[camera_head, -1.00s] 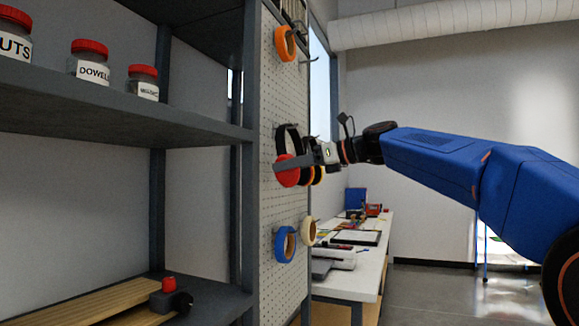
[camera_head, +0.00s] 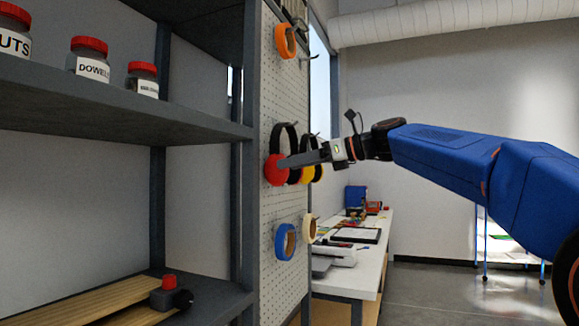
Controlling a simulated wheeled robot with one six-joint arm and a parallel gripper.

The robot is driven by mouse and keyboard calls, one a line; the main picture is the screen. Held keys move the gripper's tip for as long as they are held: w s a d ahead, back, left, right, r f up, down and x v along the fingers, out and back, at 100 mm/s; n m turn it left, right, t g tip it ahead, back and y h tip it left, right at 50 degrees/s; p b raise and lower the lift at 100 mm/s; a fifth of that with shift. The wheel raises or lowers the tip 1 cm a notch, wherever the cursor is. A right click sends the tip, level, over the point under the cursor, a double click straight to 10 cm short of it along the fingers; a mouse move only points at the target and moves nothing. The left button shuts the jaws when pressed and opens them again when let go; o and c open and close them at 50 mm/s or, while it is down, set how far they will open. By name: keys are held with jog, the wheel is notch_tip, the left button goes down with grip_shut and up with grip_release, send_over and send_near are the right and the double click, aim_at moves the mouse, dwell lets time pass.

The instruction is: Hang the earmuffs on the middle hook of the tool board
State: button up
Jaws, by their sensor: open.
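The red earmuffs (camera_head: 275,171), with a black headband, hang against the pegboard tool board (camera_head: 283,95), about midway up. The hook under the headband is too small to make out. My gripper (camera_head: 285,161) is open, reaching in from the right. Its near finger overlaps the red cup in the picture; I cannot tell whether it touches it. The other finger is mostly hidden. A second pair of earmuffs with yellow cups (camera_head: 308,173) hangs farther along the board, partly behind my gripper.
An orange tape roll (camera_head: 285,42) hangs above, and blue (camera_head: 285,242) and cream (camera_head: 309,228) rolls hang below. A dark shelf unit (camera_head: 247,190) with red-lidded jars stands left of the board. A white workbench (camera_head: 370,270) lies beyond. The room right of the board is open.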

jog(key=v, duration=1.5)
jog(key=shift+d, duration=0.2)
jog(key=s+d+f+n+h, duration=0.5)
jog(key=s+f, duration=0.6)
jog(key=f, duration=0.7)
jog(key=s+d+f+n+h, duration=0.4)
jog(key=s+f+n, duration=0.5)
jog(key=f, duration=1)
jog(key=s+d+f+n+h, duration=0.5)
jog(key=s+d+f+n, duration=0.3)
jog(key=s+f, duration=0.6)
notch_tip(320, 180, down, 5)
jog(key=shift+d+f+g+h, duration=0.1)
jog(key=shift+d+g+h, duration=0.1)
jog(key=shift+g+h, duration=0.1)
